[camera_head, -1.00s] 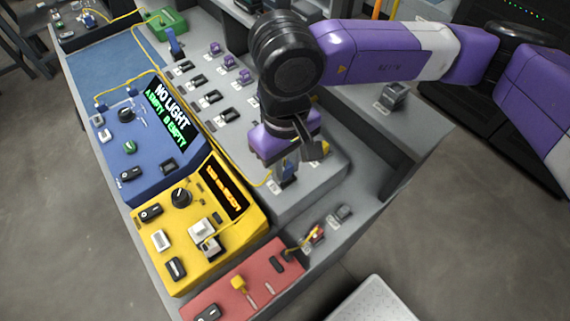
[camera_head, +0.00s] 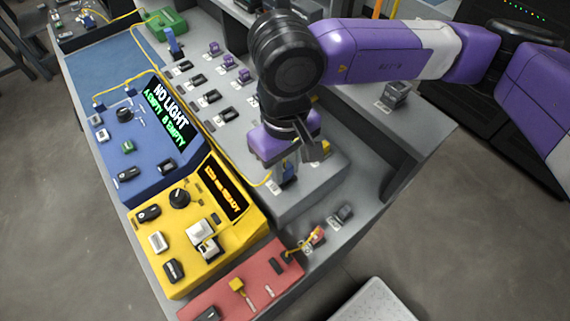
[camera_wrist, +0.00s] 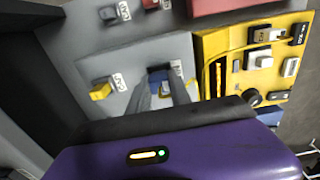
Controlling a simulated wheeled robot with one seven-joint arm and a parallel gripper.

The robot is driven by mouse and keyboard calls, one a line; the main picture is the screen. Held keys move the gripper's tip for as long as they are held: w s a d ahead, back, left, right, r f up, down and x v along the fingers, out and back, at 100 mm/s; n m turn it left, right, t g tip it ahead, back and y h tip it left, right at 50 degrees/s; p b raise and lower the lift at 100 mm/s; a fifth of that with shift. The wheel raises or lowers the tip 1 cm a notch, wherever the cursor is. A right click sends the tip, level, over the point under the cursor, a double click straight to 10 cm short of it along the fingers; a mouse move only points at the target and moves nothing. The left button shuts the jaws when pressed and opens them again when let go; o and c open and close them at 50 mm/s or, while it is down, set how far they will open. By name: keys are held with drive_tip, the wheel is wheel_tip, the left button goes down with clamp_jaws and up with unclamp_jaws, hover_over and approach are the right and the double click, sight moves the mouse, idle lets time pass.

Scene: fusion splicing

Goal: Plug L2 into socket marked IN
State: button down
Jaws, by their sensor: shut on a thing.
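My gripper (camera_head: 290,158) points down over the front end of the raised grey panel (camera_head: 310,190). It is shut on a small blue plug (camera_head: 288,172), at the end of a yellow cable (camera_head: 264,182). In the wrist view the two fingers (camera_wrist: 164,84) reach to the panel, and the blue plug (camera_wrist: 177,76) shows partly between and behind them. The plug is at or very near the panel surface; whether it is seated in a socket is hidden. A white label lies beside it, but I cannot read L2 or IN.
The yellow splicer (camera_head: 185,262) stands left of the panel, the blue meter (camera_head: 150,178) behind it, its screen reading NO LIGHT. A red unit (camera_head: 222,293) is in front. A yellow block (camera_wrist: 101,91) sits near the fingers. Several sockets line the panel behind.

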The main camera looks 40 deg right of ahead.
drive_tip(key=shift+f, duration=0.2)
drive_tip(key=c, duration=1.1)
unclamp_jaws()
drive_tip(key=shift+r+b, duration=0.4)
drive_tip(key=shift+r, duration=3.55)
